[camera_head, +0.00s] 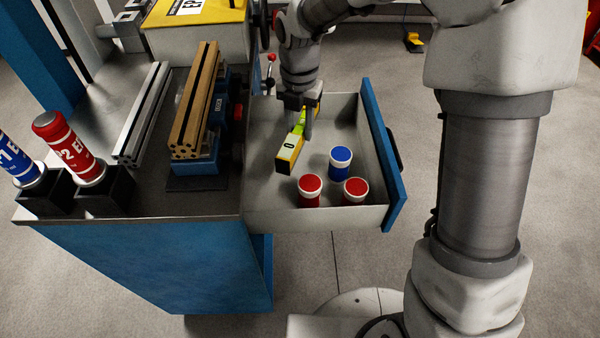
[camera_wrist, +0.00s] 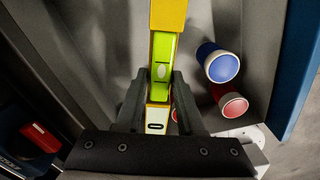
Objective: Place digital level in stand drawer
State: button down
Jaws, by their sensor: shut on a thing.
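The digital level (camera_head: 291,150) is a yellow bar with a bright green part and a pale display face. My gripper (camera_head: 308,112) is shut on it and holds it over the inside of the open stand drawer (camera_head: 350,218). In the wrist view the level (camera_wrist: 161,70) runs up the picture between the two dark fingers of my gripper (camera_wrist: 160,95). The drawer is grey inside with a blue front, pulled out to the right of the stand. I cannot tell whether the level touches the drawer floor.
A blue-capped canister (camera_head: 340,162) and two red-capped canisters (camera_head: 309,190) (camera_head: 355,190) stand in the drawer's near part. The stand top (camera_head: 150,200) holds aluminium and brown profiles (camera_head: 196,100) and two tilted bottles (camera_head: 70,145). The drawer's back right is clear.

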aim_at(300, 168)
notch_tip(300, 168, down, 10)
jog(key=b, duration=0.2)
jog(key=shift+d+b, duration=0.1)
jog(key=shift+b, duration=0.3)
jog(key=shift+f, duration=0.1)
jog(key=shift+f, duration=0.1)
jog(key=c, duration=0.5)
grip_release()
notch_tip(300, 168, up, 12)
jog(key=p, duration=0.3)
jog(key=shift+r, duration=0.2)
